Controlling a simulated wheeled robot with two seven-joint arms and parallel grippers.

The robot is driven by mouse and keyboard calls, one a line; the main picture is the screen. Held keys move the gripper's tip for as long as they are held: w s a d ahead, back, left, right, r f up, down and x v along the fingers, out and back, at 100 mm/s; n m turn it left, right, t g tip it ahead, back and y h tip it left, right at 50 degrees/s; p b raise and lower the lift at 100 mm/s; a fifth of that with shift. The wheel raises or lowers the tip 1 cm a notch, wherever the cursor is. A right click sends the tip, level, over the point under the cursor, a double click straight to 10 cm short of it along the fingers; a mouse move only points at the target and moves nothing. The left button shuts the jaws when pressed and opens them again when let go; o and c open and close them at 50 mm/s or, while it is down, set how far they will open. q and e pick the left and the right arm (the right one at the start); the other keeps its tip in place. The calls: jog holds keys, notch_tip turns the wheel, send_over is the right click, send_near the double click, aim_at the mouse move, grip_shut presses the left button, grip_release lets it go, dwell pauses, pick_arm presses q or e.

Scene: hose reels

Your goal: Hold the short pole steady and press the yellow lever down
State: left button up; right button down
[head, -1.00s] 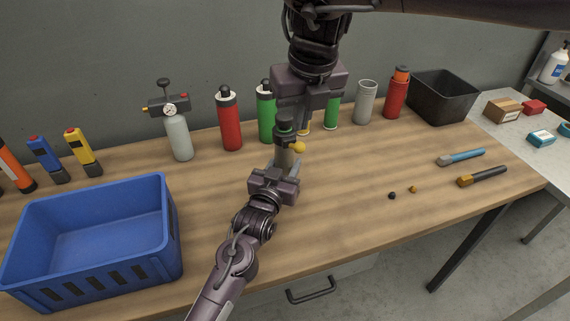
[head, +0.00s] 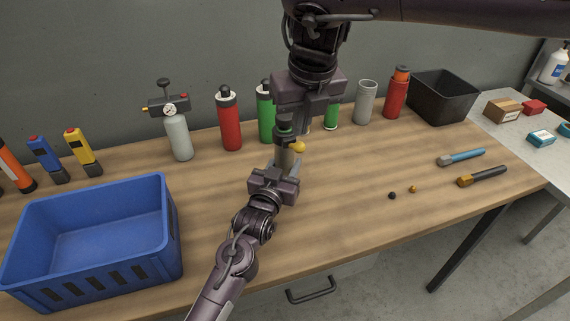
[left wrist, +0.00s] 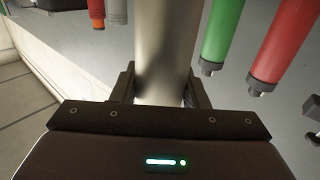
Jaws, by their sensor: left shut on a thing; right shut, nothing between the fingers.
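The short pole (head: 284,157) stands upright on the wooden bench, with a dark top and a green band. It fills the middle of the left wrist view as a plain metallic cylinder (left wrist: 166,45). My left gripper (head: 285,167) is shut on it, with a finger on each side in the left wrist view (left wrist: 162,88). The yellow lever (head: 299,147) shows its rounded end just right of the pole's upper part. My right gripper (head: 292,122) is shut and empty, pointing down right over the pole's top. It hides part of the top; I cannot tell whether it touches.
Behind stand a gauge bottle (head: 178,137), a red bottle (head: 230,124), green bottles (head: 265,118), a grey cup (head: 365,104) and a red-orange bottle (head: 396,97). A blue crate (head: 95,279) is at left, a black bin (head: 444,101) at right.

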aim_at(301, 144)
jog(key=shift+s+d+x, duration=0.1)
jog(key=shift+s+x, duration=0.1)
jog(key=shift+x, duration=0.7)
jog(key=shift+s+d+x, duration=0.1)
jog(key=shift+s+x, duration=0.1)
jog(key=shift+x, duration=0.7)
jog(key=shift+s+d+x, duration=0.1)
jog(key=shift+s+x, duration=0.1)
jog(key=shift+x, duration=0.7)
jog(key=shift+f, duration=0.15)
jog(key=shift+w+a+r+v, duration=0.1)
jog(key=shift+w+v, duration=0.2)
jog(key=shift+v, duration=1.1)
jog(key=shift+w+a+r+v, duration=0.15)
jog(key=shift+w+v, duration=0.2)
jog(key=shift+v, duration=1.1)
jog(key=shift+w+a+v, duration=0.1)
jog(key=shift+w+v, duration=0.2)
jog(key=shift+v, duration=1.1)
jog(key=shift+a, duration=0.1)
jog(key=s+d, duration=0.2)
jog(key=s, duration=0.3)
jog(key=shift+s, duration=0.35)
pick_arm(q)
jog(key=o, duration=1.3)
